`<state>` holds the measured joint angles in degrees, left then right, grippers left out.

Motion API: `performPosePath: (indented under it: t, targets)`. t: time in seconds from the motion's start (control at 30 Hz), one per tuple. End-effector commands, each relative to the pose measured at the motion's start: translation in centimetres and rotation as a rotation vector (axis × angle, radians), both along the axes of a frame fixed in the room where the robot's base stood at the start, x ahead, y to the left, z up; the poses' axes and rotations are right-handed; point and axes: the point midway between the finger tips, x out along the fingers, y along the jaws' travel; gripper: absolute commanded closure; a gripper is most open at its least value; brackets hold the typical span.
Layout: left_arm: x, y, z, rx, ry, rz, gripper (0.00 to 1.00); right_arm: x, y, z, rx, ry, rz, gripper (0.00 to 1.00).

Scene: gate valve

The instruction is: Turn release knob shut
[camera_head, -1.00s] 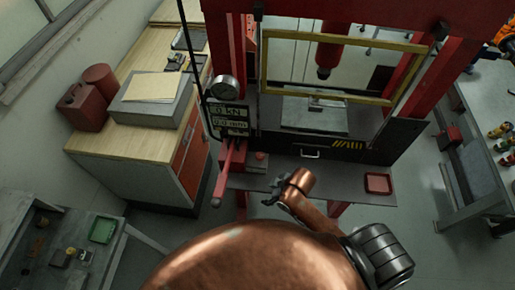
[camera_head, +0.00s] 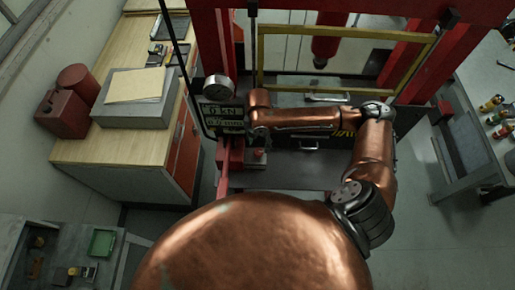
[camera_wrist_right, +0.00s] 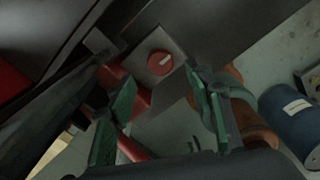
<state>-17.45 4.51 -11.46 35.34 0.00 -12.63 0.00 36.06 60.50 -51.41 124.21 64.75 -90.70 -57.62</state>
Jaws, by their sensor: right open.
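The release knob (camera_wrist_right: 160,63) is a small round red knob with a pale line across its face, on a grey plate in the right wrist view. It also shows in the head view as a small red spot (camera_head: 259,153) at the press's front left. My right gripper (camera_wrist_right: 163,108) is open, with its two green-padded fingers spread on either side below the knob in the picture. They appear apart from it, with nothing between them. In the head view, my right forearm crosses the press front, and its gripper is mostly hidden beside the display. My left gripper is not in view.
A red press frame (camera_head: 213,40) carries a gauge (camera_head: 219,88) and a display (camera_head: 224,116) close to my right wrist. A red lever (camera_head: 229,165) stands left of the knob. A bench (camera_head: 120,145) is at left; a blue drum (camera_wrist_right: 289,112) shows in the wrist view.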

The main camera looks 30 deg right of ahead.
Motion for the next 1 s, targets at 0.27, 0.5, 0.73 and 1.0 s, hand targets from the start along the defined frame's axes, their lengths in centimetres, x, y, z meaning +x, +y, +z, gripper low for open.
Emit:
performPosePath:
  t: [0.27,0.5,0.73,1.0]
  targets:
    - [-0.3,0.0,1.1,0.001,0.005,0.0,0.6,-0.1,0.0,-4.3,0.001,0.002,-0.002,0.53]
    - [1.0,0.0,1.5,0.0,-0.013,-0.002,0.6,-0.2,0.0,-6.1,0.0,0.0,-0.003,0.53]
    - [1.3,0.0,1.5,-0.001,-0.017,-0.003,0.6,-0.1,0.0,-6.2,0.0,-0.001,-0.002,0.53]
    - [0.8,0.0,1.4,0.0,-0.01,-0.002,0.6,-0.1,0.0,-6.1,0.001,-0.001,-0.002,0.7]
